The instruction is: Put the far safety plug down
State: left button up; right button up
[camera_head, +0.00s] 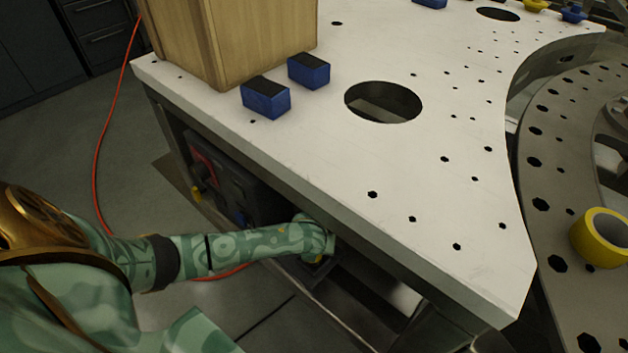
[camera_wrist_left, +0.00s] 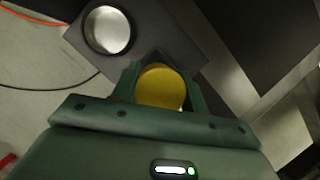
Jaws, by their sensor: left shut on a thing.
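A yellow round-headed plug (camera_wrist_left: 160,88), which I take for the far safety plug, sits between the two green fingers of my left gripper (camera_wrist_left: 158,82) in the left wrist view. The gripper is shut on it. In the head view my left gripper (camera_head: 318,250) is low beside the near edge of the white table, partly tucked below it, and the plug is barely visible there. The plug's lower end is hidden, so I cannot tell whether it touches anything. My right gripper is not in view.
A dark plate with a round metal cup (camera_wrist_left: 107,29) lies just beyond the fingers. A red cable (camera_head: 97,170) runs along the floor.

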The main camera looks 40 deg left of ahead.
pick_arm(q)
jog(key=shift+f+b, duration=0.4)
jog(key=shift+f, duration=0.45)
jog(key=shift+f, duration=0.15)
jog(key=o, duration=1.1)
jog(key=shift+c, duration=0.2)
